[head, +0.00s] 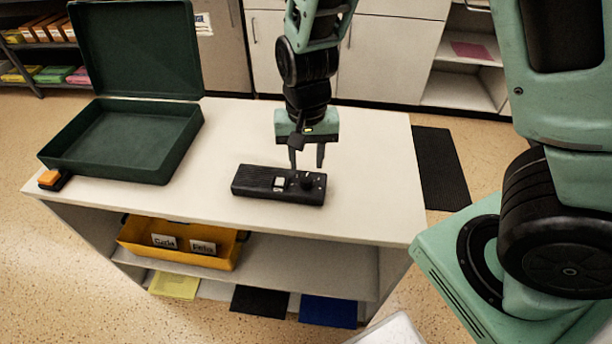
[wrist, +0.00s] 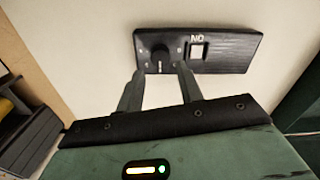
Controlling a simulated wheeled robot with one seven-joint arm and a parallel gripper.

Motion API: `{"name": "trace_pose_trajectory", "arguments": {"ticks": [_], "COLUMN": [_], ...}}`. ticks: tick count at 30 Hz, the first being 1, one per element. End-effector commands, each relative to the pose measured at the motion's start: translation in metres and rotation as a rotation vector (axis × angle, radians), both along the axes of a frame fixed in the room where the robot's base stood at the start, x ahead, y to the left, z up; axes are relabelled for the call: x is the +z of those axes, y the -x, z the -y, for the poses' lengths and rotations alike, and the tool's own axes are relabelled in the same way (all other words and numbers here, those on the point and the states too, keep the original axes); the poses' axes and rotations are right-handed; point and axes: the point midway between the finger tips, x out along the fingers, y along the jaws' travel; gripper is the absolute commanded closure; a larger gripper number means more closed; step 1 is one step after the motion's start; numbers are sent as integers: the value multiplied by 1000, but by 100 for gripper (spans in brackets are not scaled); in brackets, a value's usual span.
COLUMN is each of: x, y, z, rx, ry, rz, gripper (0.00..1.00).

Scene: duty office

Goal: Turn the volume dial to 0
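A black control box (head: 252,182) lies flat on the white counter in the head view. It carries a round black volume dial (head: 306,181) near its right end and a pale square switch (head: 279,183) beside it. In the wrist view the dial (wrist: 160,58) has a light pointer mark toward the gripper side, with small marks around it; their numbers are too small to read. My gripper (head: 307,162) is above and just behind the box, fingers pointing down. Its two fingers (wrist: 160,72) are apart, with nothing between them. They look close to the dial; contact cannot be told.
An open dark green case (head: 125,160) stands on the counter's left, beside a small orange-topped object (head: 50,178). A yellow bin (head: 180,262) sits on the shelf below. The counter right of the box is clear.

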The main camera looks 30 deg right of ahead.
Motion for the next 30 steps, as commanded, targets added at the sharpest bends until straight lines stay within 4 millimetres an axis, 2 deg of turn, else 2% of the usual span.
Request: {"name": "trace_pose_trajectory", "arguments": {"ticks": [1,3,9,21,24,25,30], "x": [-13,-25,-46,-51,-51,-51,-51], "y": [0,1,0,0,0,0,0], "z": [1,1,0,0,0,0,0], "rx": [-3,-1,0,0,0,0,2], "ry": [2,2,1,0,0,0,0], "rz": [-4,-4,-1,0,0,0,0], "gripper": [63,63,63,63,91,95,95]}}
